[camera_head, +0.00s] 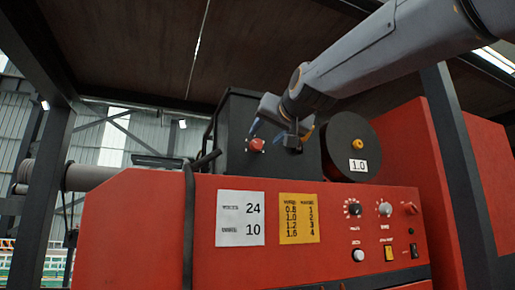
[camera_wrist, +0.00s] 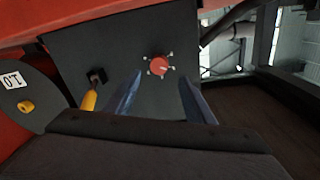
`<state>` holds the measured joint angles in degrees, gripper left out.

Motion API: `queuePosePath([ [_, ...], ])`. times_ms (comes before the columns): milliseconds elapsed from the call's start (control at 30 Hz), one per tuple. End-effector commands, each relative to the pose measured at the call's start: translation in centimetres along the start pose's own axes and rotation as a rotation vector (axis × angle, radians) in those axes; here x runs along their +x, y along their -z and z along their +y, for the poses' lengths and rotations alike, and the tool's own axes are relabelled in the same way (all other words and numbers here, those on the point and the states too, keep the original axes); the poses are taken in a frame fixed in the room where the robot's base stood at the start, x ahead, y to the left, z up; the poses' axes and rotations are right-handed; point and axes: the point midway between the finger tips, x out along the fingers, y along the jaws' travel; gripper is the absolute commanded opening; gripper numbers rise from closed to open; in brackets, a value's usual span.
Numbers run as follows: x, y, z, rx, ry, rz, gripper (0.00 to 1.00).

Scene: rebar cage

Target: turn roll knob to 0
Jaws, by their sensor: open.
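A round red knob (camera_head: 256,145) sits on the front face of a dark box (camera_head: 236,120). In the wrist view the red knob (camera_wrist: 159,66) has several pale marks around it and a light pointer line toward the right. No numbers by the marks can be read, so I cannot tell which mark is 0. My gripper (camera_head: 266,134) is in front of the dark box, close to the knob. In the wrist view my gripper (camera_wrist: 160,80) has its two blue fingers apart, one to each side of the knob. Nothing is between them, and they do not appear to touch it.
A black spool (camera_head: 350,140) labelled 1.0 stands right of the dark box. A yellow-handled part (camera_wrist: 90,98) lies left of my fingers. Below, a red cabinet (camera_head: 150,235) carries a white card (camera_head: 240,217), a yellow card (camera_head: 299,219) and several small controls.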

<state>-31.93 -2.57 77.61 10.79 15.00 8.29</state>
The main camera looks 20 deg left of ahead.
Motion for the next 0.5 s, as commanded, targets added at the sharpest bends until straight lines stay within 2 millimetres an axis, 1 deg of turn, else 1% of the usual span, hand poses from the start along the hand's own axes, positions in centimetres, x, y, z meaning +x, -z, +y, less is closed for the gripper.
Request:
queuePosePath([
  [300, 4.5, -0.1, 0.1, 0.001, -0.002, -0.004, 0.49],
  [500, 6.6, -0.1, 0.1, 0.001, -0.002, -0.003, 0.49],
])
